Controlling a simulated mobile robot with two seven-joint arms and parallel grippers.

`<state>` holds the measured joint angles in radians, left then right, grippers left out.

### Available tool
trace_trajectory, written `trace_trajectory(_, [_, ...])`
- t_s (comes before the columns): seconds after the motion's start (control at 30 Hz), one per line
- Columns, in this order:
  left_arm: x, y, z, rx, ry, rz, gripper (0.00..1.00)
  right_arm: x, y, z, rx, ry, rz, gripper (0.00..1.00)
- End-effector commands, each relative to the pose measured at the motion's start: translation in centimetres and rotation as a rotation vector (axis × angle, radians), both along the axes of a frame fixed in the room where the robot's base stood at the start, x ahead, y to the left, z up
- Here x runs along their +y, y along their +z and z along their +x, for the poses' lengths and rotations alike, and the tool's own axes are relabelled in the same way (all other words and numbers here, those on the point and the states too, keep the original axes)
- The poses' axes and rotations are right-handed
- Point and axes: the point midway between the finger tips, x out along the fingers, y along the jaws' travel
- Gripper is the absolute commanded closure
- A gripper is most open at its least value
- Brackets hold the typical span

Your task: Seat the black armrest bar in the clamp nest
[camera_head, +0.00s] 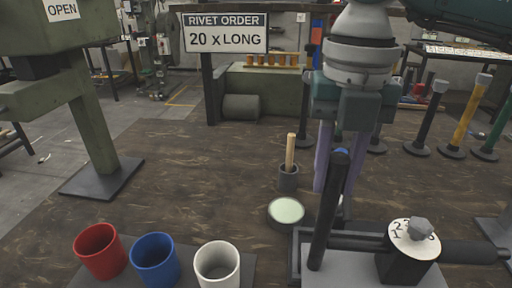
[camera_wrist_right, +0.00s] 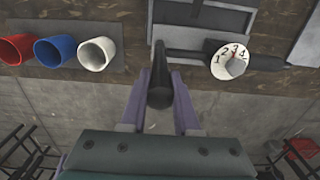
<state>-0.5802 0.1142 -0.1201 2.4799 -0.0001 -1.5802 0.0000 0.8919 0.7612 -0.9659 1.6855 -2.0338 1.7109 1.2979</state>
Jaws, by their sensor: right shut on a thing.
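The black armrest bar (camera_head: 329,212) is in my right gripper (camera_head: 333,175), whose pale purple fingers reach down on either side of its upper end. The bar stands nearly upright, its lower end leaning a little left. In the right wrist view the bar (camera_wrist_right: 160,85) lies between the two fingers. The grey and black clamp fixture (camera_head: 395,262) is at the front right, with a round white number dial (camera_head: 413,238) on its black block. The bar's lower end overlaps the fixture's left side; I cannot tell whether it touches. My left gripper is not in view.
Red (camera_head: 100,250), blue (camera_head: 155,259) and white (camera_head: 217,264) cups stand at the front left. A round pale-topped dish (camera_head: 286,212) and a small pot with a wooden stick (camera_head: 289,177) are left of the bar. Several upright bars stand at right. The table's middle left is clear.

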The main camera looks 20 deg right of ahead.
Motion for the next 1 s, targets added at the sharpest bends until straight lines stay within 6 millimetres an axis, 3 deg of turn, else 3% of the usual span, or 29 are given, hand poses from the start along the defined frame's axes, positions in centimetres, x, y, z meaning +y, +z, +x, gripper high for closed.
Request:
trace_trajectory(0.5, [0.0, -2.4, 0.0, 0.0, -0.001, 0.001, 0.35, -2.1, 0.0, 3.5, -0.002, -0.002, -0.001, 1.0])
trace_trajectory(1.0, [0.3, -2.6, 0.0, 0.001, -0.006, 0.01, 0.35, -2.5, 0.2, 4.1, -0.001, 0.0, 0.0, 1.0])
